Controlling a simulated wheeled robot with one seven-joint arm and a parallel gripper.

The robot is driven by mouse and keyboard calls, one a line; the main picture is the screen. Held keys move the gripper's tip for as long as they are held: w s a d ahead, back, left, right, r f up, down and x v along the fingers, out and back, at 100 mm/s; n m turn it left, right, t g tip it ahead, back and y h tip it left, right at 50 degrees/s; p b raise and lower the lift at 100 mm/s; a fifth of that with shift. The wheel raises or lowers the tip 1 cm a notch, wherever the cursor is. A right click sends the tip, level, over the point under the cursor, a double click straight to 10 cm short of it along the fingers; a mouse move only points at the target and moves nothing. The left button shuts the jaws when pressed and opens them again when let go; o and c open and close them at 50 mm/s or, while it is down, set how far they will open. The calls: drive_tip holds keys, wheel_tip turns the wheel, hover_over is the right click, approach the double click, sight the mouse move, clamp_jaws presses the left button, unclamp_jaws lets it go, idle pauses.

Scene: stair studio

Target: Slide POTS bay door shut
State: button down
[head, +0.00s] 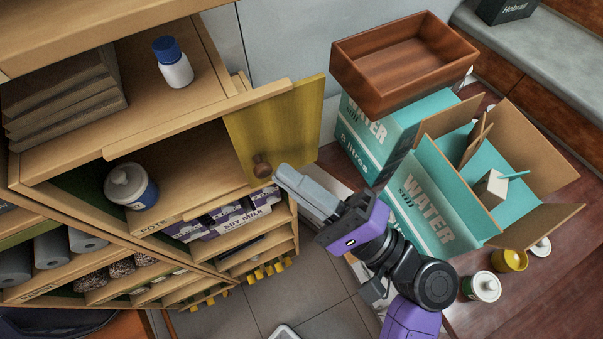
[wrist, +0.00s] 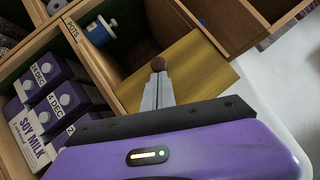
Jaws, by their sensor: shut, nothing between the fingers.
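The POTS bay (head: 190,165) is open, its label on the shelf edge below the opening. Its yellow sliding door (head: 290,115) stands at the right end, partly sticking out past the cabinet side. A round brown knob (head: 262,168) sits near the door's lower left corner. A white and blue pot (head: 130,187) stands inside the bay at the left. My gripper (head: 281,174) is shut and empty, its fingertips just right of the knob. In the wrist view the knob (wrist: 158,64) shows right at the fingertips (wrist: 158,78); I cannot tell whether they touch.
Soy milk cartons (head: 225,220) fill the shelf below. A white bottle with a blue cap (head: 173,63) stands on the shelf above. WATER boxes (head: 435,200) and a brown crate (head: 405,60) stand close right of my gripper. The bay's middle is clear.

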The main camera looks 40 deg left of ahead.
drive_tip(key=s+a, duration=0.4)
drive_tip(key=s, duration=0.6)
